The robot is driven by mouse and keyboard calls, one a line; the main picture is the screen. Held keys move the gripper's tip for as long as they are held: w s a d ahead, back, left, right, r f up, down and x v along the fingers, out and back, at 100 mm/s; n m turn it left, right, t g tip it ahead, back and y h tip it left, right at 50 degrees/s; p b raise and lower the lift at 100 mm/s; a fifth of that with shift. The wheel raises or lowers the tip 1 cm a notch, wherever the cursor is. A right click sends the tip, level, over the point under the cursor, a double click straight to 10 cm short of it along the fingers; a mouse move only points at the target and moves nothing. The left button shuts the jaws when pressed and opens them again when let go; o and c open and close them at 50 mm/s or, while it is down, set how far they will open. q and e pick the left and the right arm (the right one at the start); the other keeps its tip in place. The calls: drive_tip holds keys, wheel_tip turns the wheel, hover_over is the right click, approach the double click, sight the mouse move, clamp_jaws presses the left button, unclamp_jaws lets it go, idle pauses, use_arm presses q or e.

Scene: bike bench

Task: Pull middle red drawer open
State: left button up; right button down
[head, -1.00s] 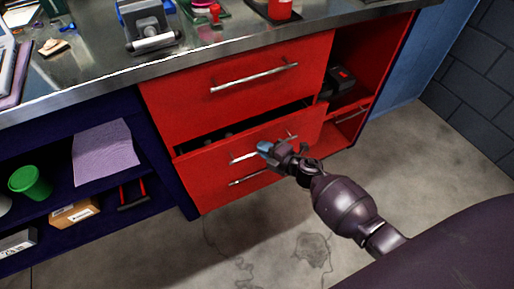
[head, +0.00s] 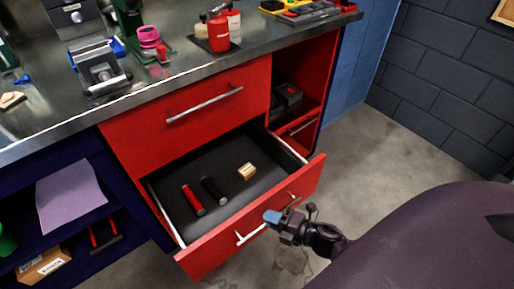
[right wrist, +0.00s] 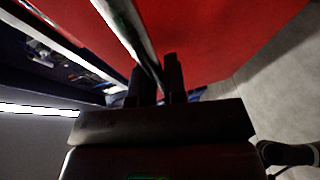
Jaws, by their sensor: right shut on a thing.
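The middle red drawer (head: 305,184) stands well open in the head view, below a shut red drawer (head: 190,118). My right gripper (head: 272,217) is at its front and shut on the drawer's silver handle (head: 250,234). In the right wrist view the handle (right wrist: 127,25) runs between the fingers (right wrist: 158,80), with the red drawer front (right wrist: 215,40) beside it. Inside the drawer lie a red cylinder (head: 194,200), a black cylinder (head: 214,190) and a small tan box (head: 247,171). My left gripper is not in view.
The metal bench top (head: 175,75) holds a red bottle (head: 218,33), a pink item (head: 149,38) and a vise-like device (head: 102,72). A dark blue shelf with a purple sheet (head: 70,203) is at left. Concrete floor (head: 375,150) is clear at right.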

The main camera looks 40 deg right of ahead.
drive_tip(key=s, duration=0.8)
drive_tip(key=shift+d, duration=0.2)
drive_tip(key=c, duration=1.2)
unclamp_jaws()
drive_tip(key=p+v, duration=0.1)
drive_tip(key=v, duration=0.9)
drive_tip(key=shift+s+d, duration=0.15)
drive_tip(key=shift+s, duration=0.25)
